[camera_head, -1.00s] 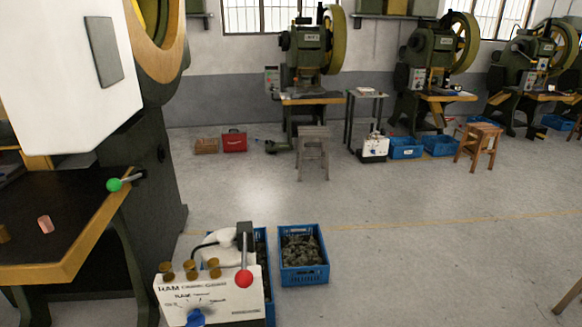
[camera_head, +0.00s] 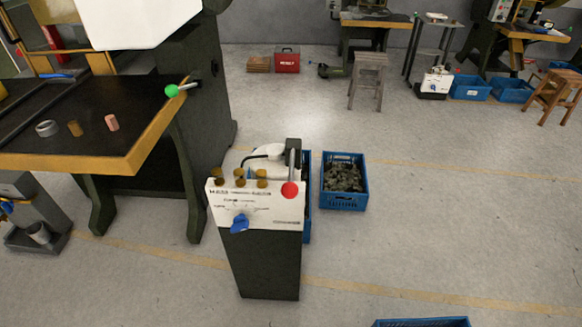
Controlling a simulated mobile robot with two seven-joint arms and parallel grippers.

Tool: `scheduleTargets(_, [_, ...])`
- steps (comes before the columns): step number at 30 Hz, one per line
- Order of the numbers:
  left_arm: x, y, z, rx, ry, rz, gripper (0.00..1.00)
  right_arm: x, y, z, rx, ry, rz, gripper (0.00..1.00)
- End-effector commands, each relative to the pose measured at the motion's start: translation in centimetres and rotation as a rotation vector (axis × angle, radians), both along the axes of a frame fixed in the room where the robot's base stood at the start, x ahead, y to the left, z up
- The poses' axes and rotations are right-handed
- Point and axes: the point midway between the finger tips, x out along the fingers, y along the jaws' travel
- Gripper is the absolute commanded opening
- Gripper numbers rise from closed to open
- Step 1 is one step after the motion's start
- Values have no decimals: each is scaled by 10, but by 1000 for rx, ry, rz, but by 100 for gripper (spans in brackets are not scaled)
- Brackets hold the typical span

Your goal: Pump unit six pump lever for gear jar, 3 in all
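A free-standing control unit (camera_head: 262,265) with a dark body and a white sloped panel stands in the middle of the floor. A white rounded part (camera_head: 265,152) shows behind the panel. The panel print is too small to read for a unit number. I cannot make out a gear jar. Neither of my grippers is in view.
A workbench (camera_head: 140,152) at left carries small cylinders and a green-knobbed lever (camera_head: 172,91). A blue crate of dark parts (camera_head: 344,200) stands right of the unit. Another blue crate (camera_head: 420,322) shows at the bottom edge.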

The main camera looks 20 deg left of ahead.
Motion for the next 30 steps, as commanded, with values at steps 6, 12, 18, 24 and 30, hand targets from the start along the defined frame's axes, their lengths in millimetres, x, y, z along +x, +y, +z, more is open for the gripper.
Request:
scheduleTargets(6, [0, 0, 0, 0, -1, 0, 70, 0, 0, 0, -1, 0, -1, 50])
scheduleTargets(12, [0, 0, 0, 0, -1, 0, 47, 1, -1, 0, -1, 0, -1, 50])
scheduleTargets(18, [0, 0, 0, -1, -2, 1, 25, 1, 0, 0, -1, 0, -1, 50])
scheduleTargets(24, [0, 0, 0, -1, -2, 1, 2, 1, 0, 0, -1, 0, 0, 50])
scheduleTargets(30, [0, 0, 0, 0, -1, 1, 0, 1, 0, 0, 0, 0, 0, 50])
